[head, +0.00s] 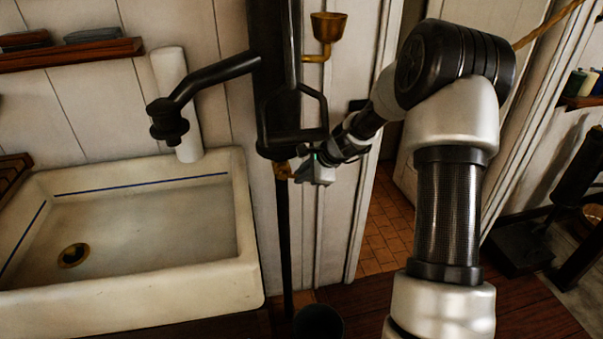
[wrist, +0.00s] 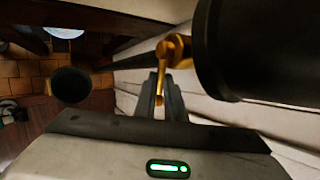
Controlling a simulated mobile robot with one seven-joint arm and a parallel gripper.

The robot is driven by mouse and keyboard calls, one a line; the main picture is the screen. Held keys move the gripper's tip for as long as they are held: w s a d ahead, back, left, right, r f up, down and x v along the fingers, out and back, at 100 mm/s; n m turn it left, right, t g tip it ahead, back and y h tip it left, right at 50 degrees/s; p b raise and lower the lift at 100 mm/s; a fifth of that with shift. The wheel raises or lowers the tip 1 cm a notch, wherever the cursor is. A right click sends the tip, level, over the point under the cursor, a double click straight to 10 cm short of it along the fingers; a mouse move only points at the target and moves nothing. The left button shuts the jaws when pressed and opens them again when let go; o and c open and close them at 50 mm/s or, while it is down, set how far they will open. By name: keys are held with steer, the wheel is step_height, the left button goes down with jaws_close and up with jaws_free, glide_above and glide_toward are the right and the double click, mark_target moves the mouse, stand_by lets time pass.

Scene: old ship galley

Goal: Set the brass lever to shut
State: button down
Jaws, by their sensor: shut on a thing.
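The brass lever (wrist: 161,80) hangs from a brass fitting (wrist: 175,50) beside a thick black cylinder in the wrist view. My gripper (wrist: 161,100) is shut on the lever, with one dark finger on each side of it. In the head view my gripper (head: 297,172) is at the lower end of the black pump body, right of the sink. A small bit of brass (head: 282,170) shows there beside the fingers. The rest of the lever is hidden by my gripper in that view.
The black pump (head: 275,85) stands against the white plank wall, its spout over the white sink (head: 245,225). A brass cup (head: 328,27) sits on a bracket above. A dark bucket (head: 318,322) stands on the floor below. A doorway opens to the right.

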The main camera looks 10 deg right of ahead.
steer(key=shift+r+h, duration=0.15)
steer(key=shift+h, duration=0.15)
steer(key=c, duration=2.1)
jaws_free()
steer(key=v, duration=0.7)
steer(key=shift+r+p, duration=0.25)
steer(key=shift+p, duration=0.1)
steer(key=shift+d, duration=0.1)
